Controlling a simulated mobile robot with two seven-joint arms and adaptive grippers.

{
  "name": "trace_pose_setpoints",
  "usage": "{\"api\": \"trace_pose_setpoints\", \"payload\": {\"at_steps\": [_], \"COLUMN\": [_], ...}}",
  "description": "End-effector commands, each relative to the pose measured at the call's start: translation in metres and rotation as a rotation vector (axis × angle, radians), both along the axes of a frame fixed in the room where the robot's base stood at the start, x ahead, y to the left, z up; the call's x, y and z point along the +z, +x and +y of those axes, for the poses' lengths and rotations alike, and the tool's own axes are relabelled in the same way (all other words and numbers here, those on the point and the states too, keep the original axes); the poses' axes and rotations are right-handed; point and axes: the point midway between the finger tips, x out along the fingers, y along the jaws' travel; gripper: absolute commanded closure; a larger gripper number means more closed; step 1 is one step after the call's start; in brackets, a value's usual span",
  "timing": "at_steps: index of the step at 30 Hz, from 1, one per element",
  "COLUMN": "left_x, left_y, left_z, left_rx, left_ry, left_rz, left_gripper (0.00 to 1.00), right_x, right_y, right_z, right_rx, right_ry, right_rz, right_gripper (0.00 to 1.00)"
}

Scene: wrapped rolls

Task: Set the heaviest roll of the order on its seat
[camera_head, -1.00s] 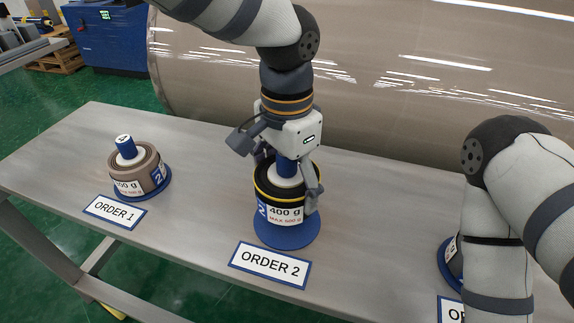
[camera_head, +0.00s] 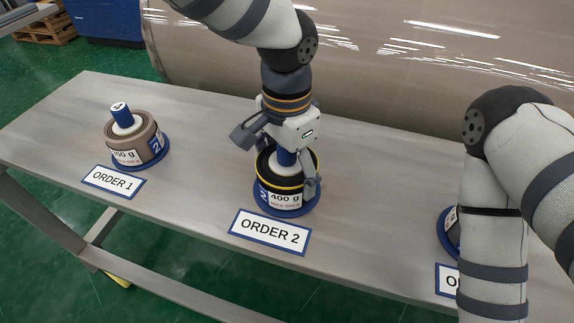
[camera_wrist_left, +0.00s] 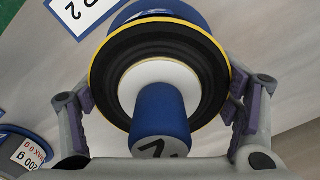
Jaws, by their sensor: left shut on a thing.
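My left gripper (camera_head: 284,172) is shut on the black roll with a yellow rim (camera_head: 267,188). The roll stands upright, with a blue core plug, a white ring and a 400 g label. In the left wrist view my left gripper (camera_wrist_left: 160,105) has its fingers on opposite sides of the roll (camera_wrist_left: 160,40). The roll is low over the round blue seat (camera_head: 296,213) behind the ORDER 2 sign (camera_head: 269,232); I see no clear gap, but contact is hard to tell. My right gripper is out of view.
A brown roll (camera_head: 146,137) with a blue plug sits on a blue seat behind the ORDER 1 sign (camera_head: 113,181). At the right, my right arm partly hides another roll and sign (camera_head: 447,280). Bare tabletop (camera_head: 205,165) lies between. A large brown cylinder (camera_head: 370,70) lies behind the table.

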Motion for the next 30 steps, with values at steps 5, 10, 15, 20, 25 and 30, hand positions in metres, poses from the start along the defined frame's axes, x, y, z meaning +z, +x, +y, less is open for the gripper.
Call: {"api": "trace_pose_setpoints", "payload": {"at_steps": [5,10,15,20,25,30], "left_x": [0.001,0.001,0.000,0.021,0.069,0.105], "left_y": [0.000,0.000,0.000,0.001,0.001,0.001], "left_z": [0.000,0.000,0.000,0.000,-0.001,0.000], "left_rx": [0.000,0.000,0.000,0.000,0.001,0.000], "left_ry": [-0.001,0.000,0.000,-0.001,-0.003,-0.001], "left_rz": [-0.002,-0.001,0.000,-0.005,-0.008,-0.003], "left_gripper": [0.03,0.00,0.00,0.00,0.00,0.00], "right_x": [0.000,0.000,0.000,0.000,0.000,0.000], "right_y": [0.000,0.000,0.000,0.000,0.000,0.000], "right_z": [0.000,0.000,0.000,0.000,0.000,0.000], "right_rx": [0.000,0.000,0.000,0.000,0.000,0.000], "right_ry": [0.000,0.000,0.000,0.000,0.000,0.000], "right_rz": [-0.001,0.000,0.000,0.000,0.000,0.000], "right_gripper": [0.00,0.00,0.00,0.00,0.00,0.00]}}
